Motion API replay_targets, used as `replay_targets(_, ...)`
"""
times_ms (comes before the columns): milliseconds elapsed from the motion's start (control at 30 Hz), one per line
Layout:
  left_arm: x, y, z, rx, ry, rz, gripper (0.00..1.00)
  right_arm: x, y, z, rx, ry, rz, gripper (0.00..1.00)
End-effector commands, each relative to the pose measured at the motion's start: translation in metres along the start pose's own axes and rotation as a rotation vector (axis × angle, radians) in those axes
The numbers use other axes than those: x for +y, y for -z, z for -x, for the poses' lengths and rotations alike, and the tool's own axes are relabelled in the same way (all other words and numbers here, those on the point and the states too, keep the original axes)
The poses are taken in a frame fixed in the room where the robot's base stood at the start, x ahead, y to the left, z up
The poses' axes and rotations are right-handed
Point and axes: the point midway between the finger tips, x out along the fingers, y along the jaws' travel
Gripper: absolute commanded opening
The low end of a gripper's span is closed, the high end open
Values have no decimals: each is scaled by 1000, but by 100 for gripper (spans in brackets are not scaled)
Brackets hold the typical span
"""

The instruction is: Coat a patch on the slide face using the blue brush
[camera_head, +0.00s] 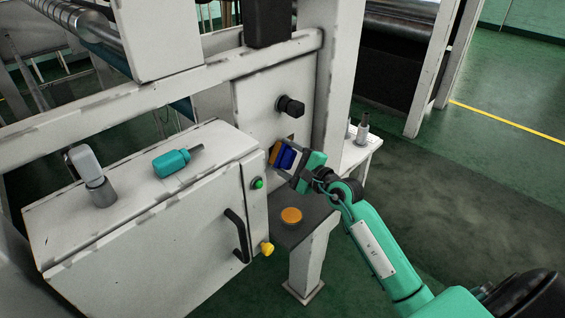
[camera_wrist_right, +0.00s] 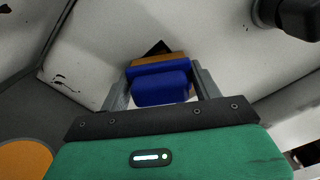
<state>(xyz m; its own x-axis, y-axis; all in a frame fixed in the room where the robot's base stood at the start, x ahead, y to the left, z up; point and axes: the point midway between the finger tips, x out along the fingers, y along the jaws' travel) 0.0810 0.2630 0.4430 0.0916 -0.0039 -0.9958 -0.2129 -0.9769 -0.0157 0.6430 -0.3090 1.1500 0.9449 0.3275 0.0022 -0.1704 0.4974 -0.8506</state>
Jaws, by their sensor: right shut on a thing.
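My right gripper (camera_head: 287,160) is shut on the blue brush (camera_head: 285,157), which also shows between the fingers in the right wrist view (camera_wrist_right: 160,89). The brush's orange-brown bristle end (camera_wrist_right: 158,64) points at a pale upright panel (camera_head: 262,112), likely the slide face, with a black knob above. In the right wrist view a small black mark (camera_wrist_right: 159,48) shows on the pale face just past the bristles, partly hidden by them. I cannot tell whether the bristles touch the face. My left gripper is not in view.
A white cabinet (camera_head: 150,240) with a black handle stands left, carrying a teal tool (camera_head: 172,163) and a grey-topped cylinder (camera_head: 92,178). An orange disc (camera_head: 291,215) lies on a dark shelf (camera_head: 312,222) below the gripper. A black knob (camera_head: 290,106) juts out above it.

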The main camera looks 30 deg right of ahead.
Motion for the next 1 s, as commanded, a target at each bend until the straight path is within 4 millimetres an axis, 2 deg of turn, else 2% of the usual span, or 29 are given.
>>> replay_targets(200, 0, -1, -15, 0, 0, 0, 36, -8, 18, 1, 1, 1, 1, 46)
replay_targets(433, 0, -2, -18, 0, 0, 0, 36, -13, 23, 1, 0, 0, 1, 46)
replay_targets(800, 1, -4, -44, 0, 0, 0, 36, -28, 50, -1, 0, 1, 2, 46)
replay_targets(1000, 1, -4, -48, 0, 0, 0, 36, -34, 55, -1, 0, 0, 1, 46)
